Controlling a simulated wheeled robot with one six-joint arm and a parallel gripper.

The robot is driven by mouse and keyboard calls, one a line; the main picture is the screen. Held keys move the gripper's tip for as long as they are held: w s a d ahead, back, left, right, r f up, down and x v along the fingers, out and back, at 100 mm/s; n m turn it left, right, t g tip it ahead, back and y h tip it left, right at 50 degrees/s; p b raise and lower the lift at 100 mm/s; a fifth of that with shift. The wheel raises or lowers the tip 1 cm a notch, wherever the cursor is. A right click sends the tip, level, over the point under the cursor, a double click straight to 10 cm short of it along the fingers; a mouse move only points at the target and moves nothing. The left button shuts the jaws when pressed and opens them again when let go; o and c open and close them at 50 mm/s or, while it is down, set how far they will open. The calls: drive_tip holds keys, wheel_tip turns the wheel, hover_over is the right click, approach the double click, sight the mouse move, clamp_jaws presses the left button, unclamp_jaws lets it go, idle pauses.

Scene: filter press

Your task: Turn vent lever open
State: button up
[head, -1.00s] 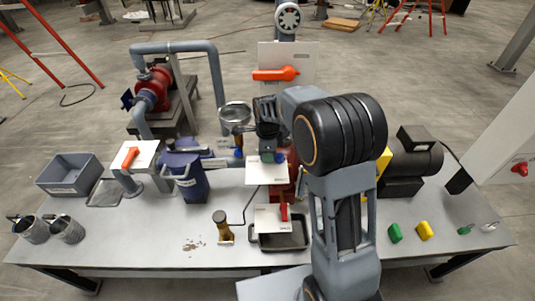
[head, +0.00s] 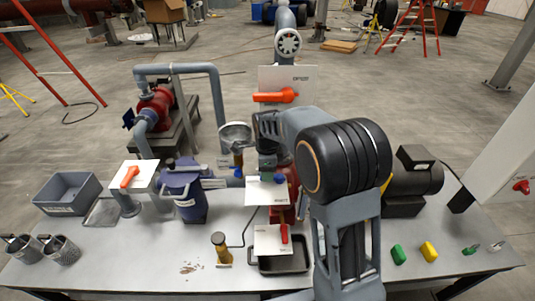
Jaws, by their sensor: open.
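Several levers are in view, and their labels are too small to read, so I cannot tell which is the vent lever. An orange lever (head: 276,96) lies level across a white upright panel (head: 302,76) at the back. A second orange lever (head: 130,177) sits slanted on a white plate at the left. A red lever (head: 284,234) stands upright in the picture on a white plate at the front middle. My gripper (head: 267,162) is open above the table, below the back lever in the picture and apart from the left lever. My forearm partly hides it.
A blue lidded container (head: 184,190) stands left of my gripper. A dark motor (head: 415,180) stands at the right.

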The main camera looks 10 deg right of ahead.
wheel_tip(320, 180, up, 12)
idle(0.4)
drive_tip(key=s+d+f+n+t, duration=0.1)
drive_tip(key=s+f+n+t, duration=0.1)
drive_tip(key=s+n, duration=0.8)
drive_tip(key=s+d+f+n+t, duration=0.2)
drive_tip(key=s+n, duration=0.8)
drive_tip(key=shift+s+d+f, duration=0.15)
drive_tip(key=shift+s, duration=0.1)
drive_tip(key=shift+c, duration=0.6)
